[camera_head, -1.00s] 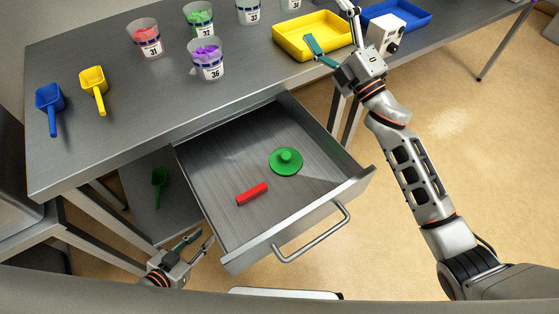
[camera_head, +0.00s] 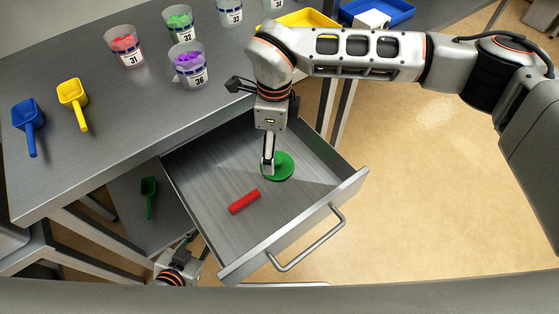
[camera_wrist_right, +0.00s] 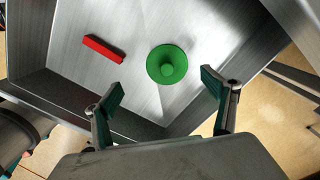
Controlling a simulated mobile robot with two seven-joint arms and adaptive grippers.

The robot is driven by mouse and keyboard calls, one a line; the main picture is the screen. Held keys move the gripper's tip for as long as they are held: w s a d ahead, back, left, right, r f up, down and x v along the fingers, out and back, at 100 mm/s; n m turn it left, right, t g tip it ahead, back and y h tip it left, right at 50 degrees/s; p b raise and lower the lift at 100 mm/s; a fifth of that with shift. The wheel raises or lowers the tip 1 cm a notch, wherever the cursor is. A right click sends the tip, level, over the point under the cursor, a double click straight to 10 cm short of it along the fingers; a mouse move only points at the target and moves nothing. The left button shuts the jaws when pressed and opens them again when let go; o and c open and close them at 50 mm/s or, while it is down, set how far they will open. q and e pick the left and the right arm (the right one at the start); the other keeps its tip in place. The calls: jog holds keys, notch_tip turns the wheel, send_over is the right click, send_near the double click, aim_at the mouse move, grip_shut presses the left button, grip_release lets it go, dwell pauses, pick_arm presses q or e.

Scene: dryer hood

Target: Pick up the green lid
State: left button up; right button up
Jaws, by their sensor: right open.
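The green lid (camera_head: 284,168) lies flat in the open drawer, partly hidden by my right gripper in the head view. The right wrist view shows the whole lid (camera_wrist_right: 167,65) with its round knob facing up. My right gripper (camera_head: 268,165) points down above the lid. In the wrist view it is open, its two fingers (camera_wrist_right: 163,100) apart with nothing between them, and the lid shows beyond the fingertips, roughly midway. My left gripper (camera_head: 190,240) is low beside the drawer's left front corner; its fingers are mostly hidden.
A red block (camera_head: 244,201) lies in the drawer (camera_head: 318,215) left of the lid. Drawer walls surround both. On the table are several cups, a blue scoop (camera_head: 29,120), a yellow scoop (camera_head: 73,100) and a yellow tray (camera_head: 300,19). A green scoop (camera_head: 149,190) lies on a lower shelf.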

aim_at(277, 160)
jog(key=shift+w+d+f, duration=0.2)
jog(key=shift+d+f, duration=0.1)
jog(key=shift+d, duration=0.15)
notch_tip(277, 160, down, 2)
jog(key=shift+f, duration=0.25)
jog(key=f, duration=0.5)
jog(key=shift+w+b, duration=0.3)
jog(key=shift+b, duration=0.05)
